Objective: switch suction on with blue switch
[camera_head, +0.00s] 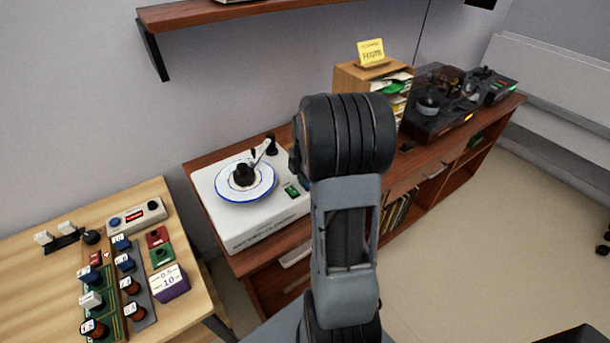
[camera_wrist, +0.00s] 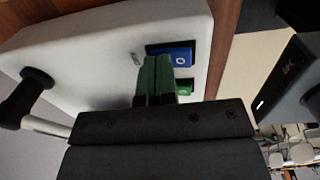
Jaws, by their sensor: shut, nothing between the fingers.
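The white suction machine (camera_head: 222,221) stands on the wooden cabinet, with a blue-rimmed white plate (camera_head: 229,191) on top. In the wrist view its white top (camera_wrist: 90,60) fills the upper left. The blue switch (camera_wrist: 180,57) sits near its edge, marked with a round symbol, beside a green switch (camera_wrist: 185,86). The green switch also shows in the head view (camera_head: 291,190). My gripper (camera_wrist: 157,60) has its green fingers together and empty, just left of the blue switch; I cannot tell whether they touch it. In the head view my arm hides the gripper.
A white tonearm-like lever with a black knob (camera_wrist: 38,82) stands left of my gripper. A dark turntable (camera_head: 428,117) and a paper organiser (camera_head: 352,78) stand farther along the cabinet. A lighter table (camera_head: 150,190) with several switch modules is at left.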

